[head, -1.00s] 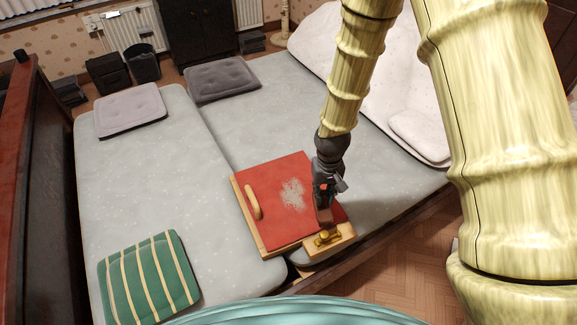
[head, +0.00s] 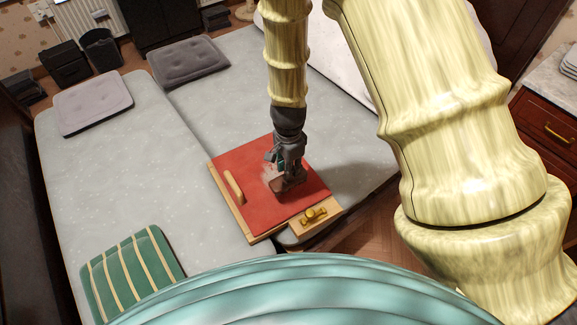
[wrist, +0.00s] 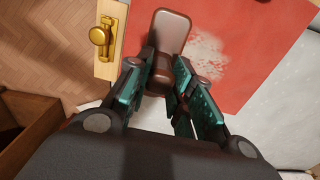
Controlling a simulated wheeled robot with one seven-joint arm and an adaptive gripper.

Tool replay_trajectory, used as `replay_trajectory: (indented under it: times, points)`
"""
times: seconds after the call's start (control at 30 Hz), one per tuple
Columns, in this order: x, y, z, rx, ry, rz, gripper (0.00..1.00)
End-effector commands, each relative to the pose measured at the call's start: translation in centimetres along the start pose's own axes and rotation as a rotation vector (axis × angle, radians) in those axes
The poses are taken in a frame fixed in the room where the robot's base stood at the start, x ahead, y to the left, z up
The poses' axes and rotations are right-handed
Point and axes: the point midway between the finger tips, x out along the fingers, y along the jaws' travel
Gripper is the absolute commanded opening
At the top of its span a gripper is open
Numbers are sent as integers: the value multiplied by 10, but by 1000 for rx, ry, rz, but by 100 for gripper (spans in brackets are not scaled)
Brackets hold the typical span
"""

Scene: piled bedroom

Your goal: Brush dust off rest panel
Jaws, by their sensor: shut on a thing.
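The rest panel (head: 255,208) is a red board with a wooden edge, lying on the grey bed. It has a pale wooden handle (head: 233,186) on its left and a brass catch (head: 314,214) on a wooden block at its near right. A whitish dust patch (wrist: 207,58) lies on the red surface. My gripper (head: 285,168) is over the middle of the panel, shut on a brown brush (wrist: 170,31). The brush is beside the dust patch in the wrist view. In the head view my gripper and the brush partly hide the dust. I cannot tell if the brush touches the panel.
A green striped cushion (head: 130,275) lies at the bed's near left. Two grey cushions (head: 92,102) (head: 188,62) lie farther back. A dresser (head: 545,125) stands at the right. Bare bed (head: 140,165) lies left of the panel.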

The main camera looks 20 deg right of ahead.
Motion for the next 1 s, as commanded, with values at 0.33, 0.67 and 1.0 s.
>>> replay_trajectory:
  times: [0.33, 0.67, 1.0]
  points:
    - [0, -1, 1, 12, 0, -1, 0]
    - [23, 0, 1, 10, 0, 1, 0]
    - [37, -32, 1, 8, 2, -2, 0]
